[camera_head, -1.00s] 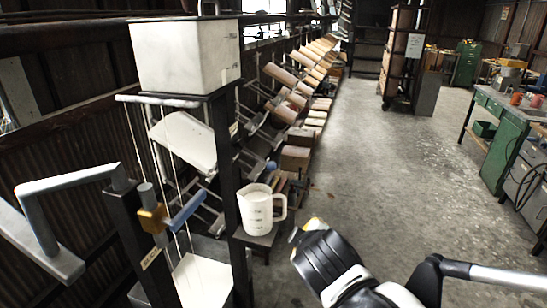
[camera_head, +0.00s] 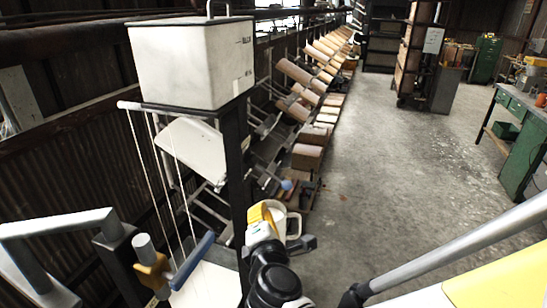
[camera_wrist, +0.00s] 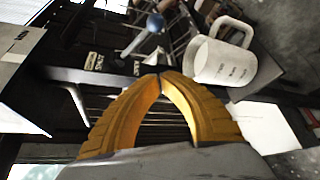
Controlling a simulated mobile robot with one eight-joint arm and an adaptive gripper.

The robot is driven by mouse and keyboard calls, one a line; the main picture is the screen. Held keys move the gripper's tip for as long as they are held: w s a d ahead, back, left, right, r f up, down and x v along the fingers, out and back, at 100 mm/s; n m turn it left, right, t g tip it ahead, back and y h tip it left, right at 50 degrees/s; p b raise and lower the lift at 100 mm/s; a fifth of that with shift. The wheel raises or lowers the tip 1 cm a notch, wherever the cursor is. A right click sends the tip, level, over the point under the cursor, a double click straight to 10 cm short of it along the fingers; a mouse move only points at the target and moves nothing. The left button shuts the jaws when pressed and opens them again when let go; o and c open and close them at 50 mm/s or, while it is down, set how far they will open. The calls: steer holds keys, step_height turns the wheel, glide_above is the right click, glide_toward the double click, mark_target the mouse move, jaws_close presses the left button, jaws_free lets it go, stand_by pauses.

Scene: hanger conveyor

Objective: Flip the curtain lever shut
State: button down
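The likely curtain lever is the blue-handled lever (camera_head: 192,262) on a brass valve block (camera_head: 153,270), at lower left in the head view. It slants up to the right. A blue ball-ended lever (camera_head: 287,184) also shows behind the rack post, and its ball appears in the wrist view (camera_wrist: 155,22); I cannot tell which one works the curtain. My gripper (camera_wrist: 161,76) has yellow fingers with their tips together and nothing visible between them. In the head view my gripper (camera_head: 262,212) is right of the blue-handled lever, in front of the white jug (camera_head: 279,212), partly hiding it.
The white tank (camera_head: 190,65) stands on a dark rack, with thin cords hanging below its left side. A grey crank-shaped bar (camera_head: 60,225) is at far left. The jug also shows in the wrist view (camera_wrist: 222,62). Open concrete floor (camera_head: 390,150) lies to the right.

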mark_target(273, 175)
steer(key=w+d+b, duration=0.2)
steer(key=w, duration=0.7)
steer(key=shift+d+f, duration=0.2)
steer(key=shift+d, duration=0.05)
steer(key=shift+w, duration=0.1)
